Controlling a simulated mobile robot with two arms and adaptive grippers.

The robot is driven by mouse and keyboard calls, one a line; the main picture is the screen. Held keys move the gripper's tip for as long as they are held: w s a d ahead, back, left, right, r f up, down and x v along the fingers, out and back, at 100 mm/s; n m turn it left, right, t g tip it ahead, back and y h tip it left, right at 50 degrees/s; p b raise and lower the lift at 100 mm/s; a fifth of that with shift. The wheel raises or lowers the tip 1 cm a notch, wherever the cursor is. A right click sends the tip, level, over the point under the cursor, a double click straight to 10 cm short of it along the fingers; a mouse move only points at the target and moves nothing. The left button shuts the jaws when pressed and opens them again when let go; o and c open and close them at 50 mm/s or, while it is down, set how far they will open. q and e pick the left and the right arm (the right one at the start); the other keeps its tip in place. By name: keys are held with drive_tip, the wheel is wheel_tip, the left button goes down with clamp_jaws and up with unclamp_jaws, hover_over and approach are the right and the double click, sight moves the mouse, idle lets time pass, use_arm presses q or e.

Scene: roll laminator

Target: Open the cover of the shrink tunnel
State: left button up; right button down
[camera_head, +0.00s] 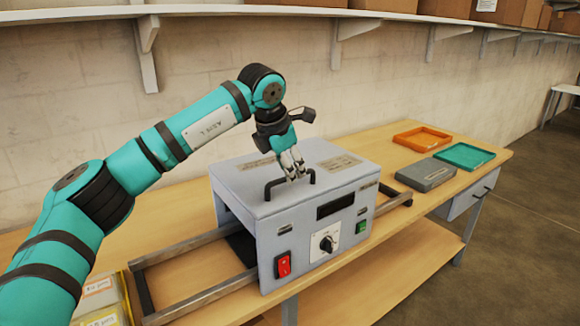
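The shrink tunnel (320,222) is a light grey box on the wooden table, with an open passage at its left end. Its cover (245,180) lies flat and closed on top, with a black bar handle (268,188) near the front edge. My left gripper (293,172) points down at the middle of the handle, its fingertips close together and overlapping the bar in the picture. Whether they grip the bar or stand just behind it is too small to tell. My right gripper is not in view.
Metal rails (200,299) run out from the tunnel. A red switch (283,265), a dial (325,242) and a green button (361,227) are on its front. A grey case (426,174), orange tray (422,146) and green tray (464,166) lie to the right. A shelf (350,13) hangs above.

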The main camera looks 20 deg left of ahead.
use_arm(q)
drive_tip(key=shift+x, duration=0.8)
drive_tip(key=shift+c, duration=0.4)
clamp_jaws()
